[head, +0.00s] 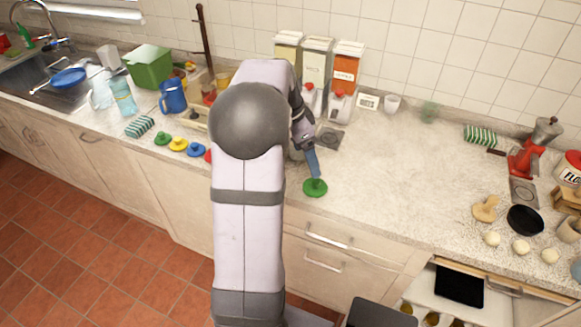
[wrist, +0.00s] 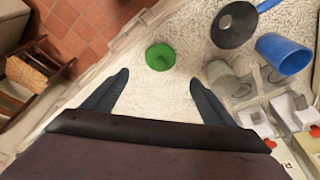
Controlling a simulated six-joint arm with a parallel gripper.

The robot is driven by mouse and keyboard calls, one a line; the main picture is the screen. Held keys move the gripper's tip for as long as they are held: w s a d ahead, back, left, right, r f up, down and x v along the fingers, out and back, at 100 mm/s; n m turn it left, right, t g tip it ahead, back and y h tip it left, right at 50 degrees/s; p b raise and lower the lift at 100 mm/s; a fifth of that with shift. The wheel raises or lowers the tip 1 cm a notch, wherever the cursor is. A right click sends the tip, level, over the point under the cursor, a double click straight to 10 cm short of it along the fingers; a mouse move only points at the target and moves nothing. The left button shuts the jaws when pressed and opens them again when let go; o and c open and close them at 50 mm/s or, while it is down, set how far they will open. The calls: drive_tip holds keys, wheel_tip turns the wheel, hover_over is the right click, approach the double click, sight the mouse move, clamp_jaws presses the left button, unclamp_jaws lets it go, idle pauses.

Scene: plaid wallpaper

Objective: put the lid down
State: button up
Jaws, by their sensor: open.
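A green lid with a knob (head: 315,187) lies flat on the counter near its front edge. In the wrist view a green round thing, which looks like this lid (wrist: 160,57), shows just beyond the fingertips, between their lines. My gripper (head: 314,174) points down right above the lid, with a blue finger close to the knob. In the wrist view my gripper (wrist: 158,80) has its two fingers spread wide with nothing between them. Whether a finger touches the knob cannot be told. My arm hides part of the counter to the left.
A row of coloured lids, among them a yellow one (head: 178,144) and a blue one (head: 196,149), lies left of my arm. Dispensers (head: 316,65) stand at the wall behind. A black pan (head: 525,220) sits at the right. The counter right of the green lid is clear.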

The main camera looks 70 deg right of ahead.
drive_tip(key=w+a+f+n+t, duration=0.1)
drive_tip(key=w+a+n, duration=0.45)
drive_tip(key=a, duration=0.35)
drive_tip(key=w+a+f+n+y, duration=0.1)
drive_tip(key=w+a+n, duration=0.4)
drive_tip(key=w+a, duration=0.3)
drive_tip(key=w+a+f+n+t, duration=0.1)
drive_tip(key=w+a+n, duration=0.4)
drive_tip(key=a, duration=0.6)
drive_tip(key=s+a+f+n, duration=0.2)
drive_tip(key=a+n, duration=0.3)
drive_tip(key=a, duration=0.4)
drive_tip(key=s+a+f+n+y, duration=0.1)
drive_tip(key=s+a+n, duration=0.3)
drive_tip(key=a, duration=0.5)
drive_tip(key=shift+a+f+n, duration=0.15)
drive_tip(key=shift+f+n, duration=0.35)
drive_tip(key=shift+n, duration=0.75)
drive_tip(key=shift+f, duration=0.1)
wheel_tip(320, 180, down, 8)
drive_tip(key=b, duration=0.8)
drive_tip(key=shift+f+b, duration=0.2)
drive_tip(key=shift+b, duration=0.1)
